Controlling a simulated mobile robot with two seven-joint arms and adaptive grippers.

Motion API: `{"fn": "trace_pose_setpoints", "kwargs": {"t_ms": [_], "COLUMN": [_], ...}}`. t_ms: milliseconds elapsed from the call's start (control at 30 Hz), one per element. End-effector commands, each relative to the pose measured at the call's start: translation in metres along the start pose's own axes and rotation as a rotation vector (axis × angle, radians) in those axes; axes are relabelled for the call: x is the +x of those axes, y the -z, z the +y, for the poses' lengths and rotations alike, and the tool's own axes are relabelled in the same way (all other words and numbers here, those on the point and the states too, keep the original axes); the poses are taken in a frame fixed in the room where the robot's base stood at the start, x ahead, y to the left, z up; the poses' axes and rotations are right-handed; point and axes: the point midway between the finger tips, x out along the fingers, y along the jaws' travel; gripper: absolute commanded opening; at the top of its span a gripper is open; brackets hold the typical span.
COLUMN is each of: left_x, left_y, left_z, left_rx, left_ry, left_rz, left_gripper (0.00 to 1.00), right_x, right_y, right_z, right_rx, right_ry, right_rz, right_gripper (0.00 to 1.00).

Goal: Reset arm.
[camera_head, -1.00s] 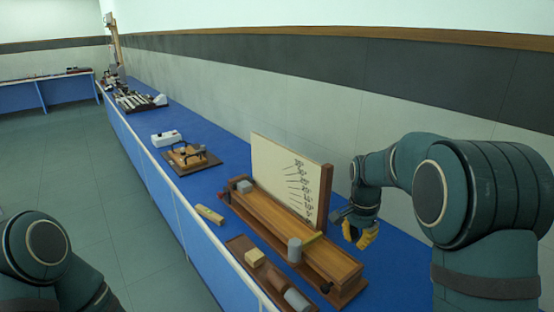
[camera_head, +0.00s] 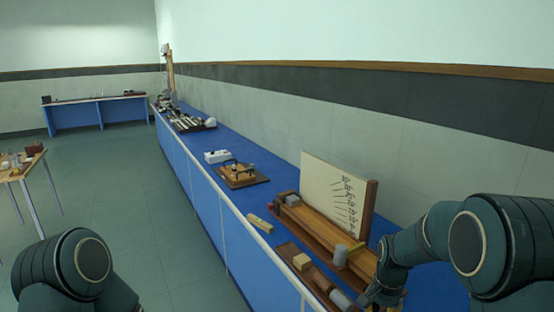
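My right arm comes in at the lower right, and its gripper (camera_head: 385,297) is low at the near end of the wooden apparatus, by the bottom edge of the view. Its fingers are mostly hidden or too small to tell whether they are open. My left arm shows at the lower left, but its gripper is out of view. The wooden trough (camera_head: 318,229) stands on the blue bench (camera_head: 240,191) with an upright marked board (camera_head: 328,187) behind it. A grey cylinder (camera_head: 341,255) sits on the trough.
A tray (camera_head: 317,282) with a wooden block (camera_head: 302,262) and a grey cylinder lies in front of the trough. A small wooden piece (camera_head: 260,223) lies near the bench edge. A wooden table (camera_head: 22,168) stands at left; the floor (camera_head: 120,185) between is clear.

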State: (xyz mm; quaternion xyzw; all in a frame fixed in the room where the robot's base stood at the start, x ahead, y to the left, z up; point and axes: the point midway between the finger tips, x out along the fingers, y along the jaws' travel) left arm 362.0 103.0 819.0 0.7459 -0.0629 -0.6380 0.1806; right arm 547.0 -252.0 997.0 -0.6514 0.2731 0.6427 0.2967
Motion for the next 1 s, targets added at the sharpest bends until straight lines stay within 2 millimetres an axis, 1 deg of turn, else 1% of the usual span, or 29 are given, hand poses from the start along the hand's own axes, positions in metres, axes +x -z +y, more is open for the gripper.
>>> {"fn": "trace_pose_setpoints", "kwargs": {"t_ms": [33,67,100,167,200,267,300,400,500,600,633,700,767,1000], "left_x": [0.002,0.002,0.003,0.004,0.004,0.005,0.006,0.007,0.008,0.009,0.009,0.009,0.009,0.009], "left_y": [0.0,-0.001,-0.001,-0.001,-0.002,-0.002,-0.003,-0.003,-0.004,-0.004,-0.004,-0.005,-0.005,-0.004], "left_z": [0.0,0.0,0.0,-0.001,-0.001,-0.002,-0.002,-0.002,-0.003,-0.003,-0.003,-0.003,-0.003,-0.003], "left_rx": [0.001,0.002,0.002,0.002,0.002,0.002,0.002,0.003,0.003,0.003,0.003,0.003,0.003,0.003], "left_ry": [-0.001,-0.001,-0.001,-0.001,-0.001,-0.001,-0.001,-0.001,-0.001,-0.001,-0.001,-0.001,-0.001,-0.001], "left_rz": [-0.001,-0.001,-0.002,-0.003,-0.004,-0.005,-0.005,-0.007,-0.008,-0.009,-0.009,-0.01,-0.01,-0.009], "left_gripper": [0.58,0.58,0.58,0.58,0.58,0.58,0.58,0.58,0.58,0.58,0.58,0.58,0.58,0.58], "right_x": [0.029,0.044,0.063,0.093,0.111,0.136,0.15,0.174,0.184,0.187,0.187,0.187,0.187,0.186], "right_y": [-0.014,-0.022,-0.035,-0.058,-0.074,-0.101,-0.12,-0.165,-0.2,-0.224,-0.228,-0.235,-0.238,-0.238], "right_z": [0.004,0.005,0.006,0.01,0.013,0.018,0.022,0.03,0.037,0.042,0.043,0.044,0.044,0.044], "right_rx": [-0.05,-0.084,-0.133,-0.208,-0.259,-0.335,-0.382,-0.489,-0.569,-0.621,-0.631,-0.649,-0.655,-0.657], "right_ry": [0.007,0.017,0.033,0.061,0.083,0.12,0.147,0.215,0.274,0.317,0.326,0.341,0.347,0.349], "right_rz": [-0.016,-0.022,-0.028,-0.037,-0.044,-0.051,-0.053,-0.053,-0.045,-0.033,-0.03,-0.023,-0.019,-0.017], "right_gripper": [0.0,0.0,0.0,0.0,0.0,0.0,0.0,0.0,0.0,0.0,0.0,0.0,0.0,0.0]}}
